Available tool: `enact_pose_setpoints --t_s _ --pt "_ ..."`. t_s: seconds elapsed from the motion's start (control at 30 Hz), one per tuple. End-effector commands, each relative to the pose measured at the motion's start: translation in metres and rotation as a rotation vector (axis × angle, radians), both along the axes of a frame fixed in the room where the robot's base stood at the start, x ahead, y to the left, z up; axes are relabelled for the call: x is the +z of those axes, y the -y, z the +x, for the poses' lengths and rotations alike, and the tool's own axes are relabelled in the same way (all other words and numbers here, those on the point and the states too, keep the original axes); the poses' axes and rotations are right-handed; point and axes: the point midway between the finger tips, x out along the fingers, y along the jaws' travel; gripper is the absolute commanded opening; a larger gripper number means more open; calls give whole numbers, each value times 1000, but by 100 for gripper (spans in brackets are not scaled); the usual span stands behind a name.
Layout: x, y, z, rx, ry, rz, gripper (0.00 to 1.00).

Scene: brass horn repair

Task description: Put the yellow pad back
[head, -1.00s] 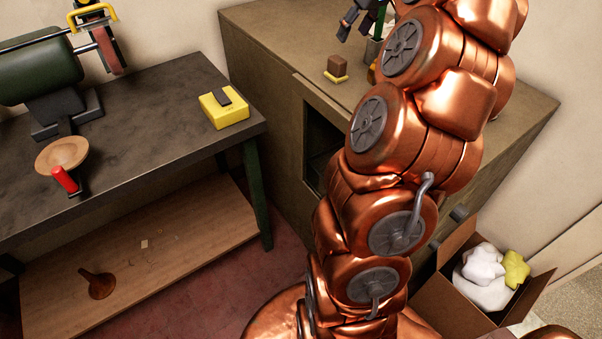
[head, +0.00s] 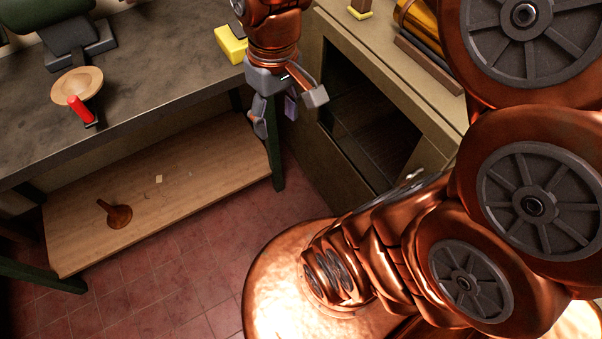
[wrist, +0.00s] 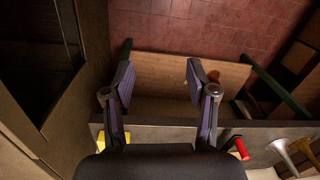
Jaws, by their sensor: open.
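A small brown block with a yellow base (head: 360,12) stands on the cabinet top. I cannot tell which yellow piece is the pad. My gripper (head: 288,108) is open and points down in front of the bench's right end, beside the cabinet. In the wrist view its fingers (wrist: 160,82) are apart with nothing between them.
The cabinet (head: 340,150) has an open, dark compartment close to my gripper's right. A lower wooden shelf (head: 190,190) holds a brown funnel-shaped piece (head: 116,214). A wooden disc (head: 77,85) and a red handle (head: 80,109) are at the bench's front edge. The tiled floor is clear.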

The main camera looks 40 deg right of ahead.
Motion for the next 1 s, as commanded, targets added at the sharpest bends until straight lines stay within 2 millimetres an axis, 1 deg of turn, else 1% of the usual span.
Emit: enact_pose_setpoints --t_s 0.03,0.1,0.2,0.33,0.4,0.5,1.0 --pt "-9 -8 -19 -2 -22 -12 57" --pt "-22 -15 -42 -16 -55 -27 57" --pt "-37 -21 -71 -38 -89 -44 57" --pt "-50 -24 -94 -62 -120 -61 57" --pt "-53 -24 -100 -69 -127 -66 57" --pt "-55 -25 -103 -74 -130 -67 57" --pt "-55 -25 -103 -73 -130 -67 57"
